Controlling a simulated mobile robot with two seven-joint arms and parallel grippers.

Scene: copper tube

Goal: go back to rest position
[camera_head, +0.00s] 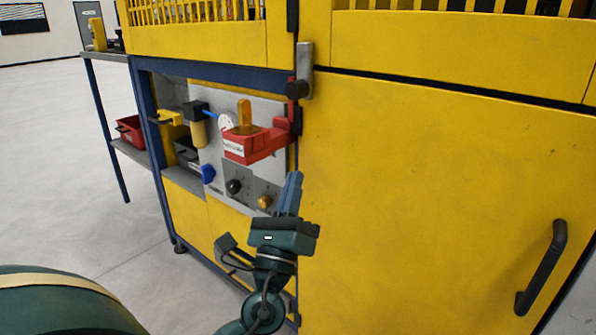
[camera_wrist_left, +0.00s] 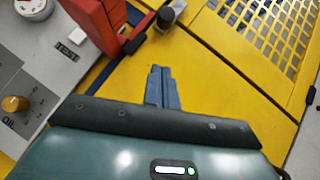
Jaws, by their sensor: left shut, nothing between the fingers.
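My left gripper (camera_head: 289,194) is raised in front of the yellow machine (camera_head: 430,190), just right of its control panel. Its blue fingers are together and hold nothing. In the left wrist view the shut fingers (camera_wrist_left: 161,87) point toward the yellow panel. I cannot tell whether they touch it. My right gripper does not show in either view. No copper tube shows in either view.
A red lockout block (camera_head: 254,145) with an orange handle juts out above the gripper. A gauge (camera_head: 226,123) and knobs (camera_head: 234,187) sit on the grey panel. A black door handle (camera_head: 541,268) is at right. A red bin (camera_head: 131,130) stands on the left shelf; open floor lies left.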

